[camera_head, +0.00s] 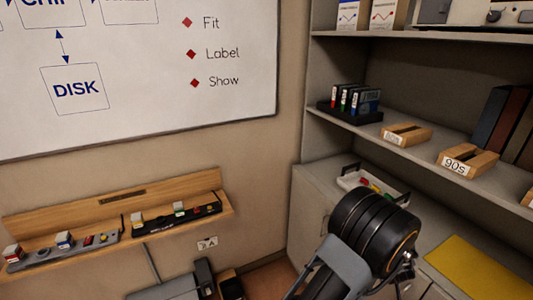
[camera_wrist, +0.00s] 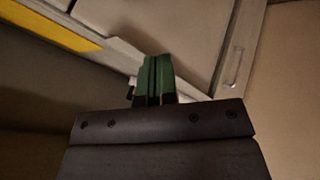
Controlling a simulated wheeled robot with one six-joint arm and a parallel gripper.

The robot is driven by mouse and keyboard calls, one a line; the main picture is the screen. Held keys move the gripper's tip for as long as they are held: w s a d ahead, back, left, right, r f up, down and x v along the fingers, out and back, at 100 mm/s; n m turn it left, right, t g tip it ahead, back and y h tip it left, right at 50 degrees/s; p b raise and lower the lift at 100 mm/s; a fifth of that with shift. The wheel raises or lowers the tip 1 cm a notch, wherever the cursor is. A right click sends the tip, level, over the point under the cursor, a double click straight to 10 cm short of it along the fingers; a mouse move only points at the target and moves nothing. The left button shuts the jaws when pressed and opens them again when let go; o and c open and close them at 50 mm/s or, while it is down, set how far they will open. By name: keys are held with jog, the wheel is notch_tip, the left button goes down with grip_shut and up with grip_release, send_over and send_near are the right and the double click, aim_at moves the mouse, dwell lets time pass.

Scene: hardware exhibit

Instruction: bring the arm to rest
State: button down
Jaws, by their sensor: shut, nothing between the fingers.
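My arm shows in the head view at the lower right, a thick dark round joint and a grey link in front of the cabinet counter. In the wrist view my gripper (camera_wrist: 153,78) has its two green fingers together, with nothing between them. Past the fingers are the pale cabinet fronts and a metal handle (camera_wrist: 234,68). In the head view the arm's body covers part of the counter and the fingertips are hard to make out near its right side.
A white tray (camera_head: 350,181) of small coloured parts sits on the counter just behind my arm. A yellow mat (camera_head: 468,268) lies to the right. A wooden wall ledge (camera_head: 115,200) is at left.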

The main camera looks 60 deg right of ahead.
jog(key=s+a+f+m+g+y, duration=0.1)
jog(key=a+m+g+y, duration=0.15)
jog(key=a, duration=0.25)
jog(key=w+a+r+n+t+y, duration=0.1)
jog(key=w+a+r, duration=0.3)
jog(key=w, duration=0.6)
jog(key=w+a+r+n+t+y, duration=0.1)
jog(key=w+a+r, duration=0.3)
jog(key=w, duration=0.7)
jog(key=w+a+r+n+t+y, duration=0.1)
jog(key=w+a+r, duration=0.35)
jog(key=w, duration=0.55)
jog(key=w+a+r+n+t, duration=0.2)
jog(key=w+a+r+n, duration=0.1)
jog(key=a, duration=0.6)
jog(key=w+a+r+n+t+y, duration=0.1)
jog(key=w+a+r+n, duration=0.2)
jog(key=a, duration=0.7)
jog(key=w+a+r+n+t, duration=0.2)
jog(key=w+a+n, duration=0.3)
jog(key=a, duration=0.4)
jog(key=shift+w+a+r+t+y, duration=0.4)
jog(key=shift+w+r, duration=0.15)
jog(key=shift+w, duration=0.2)
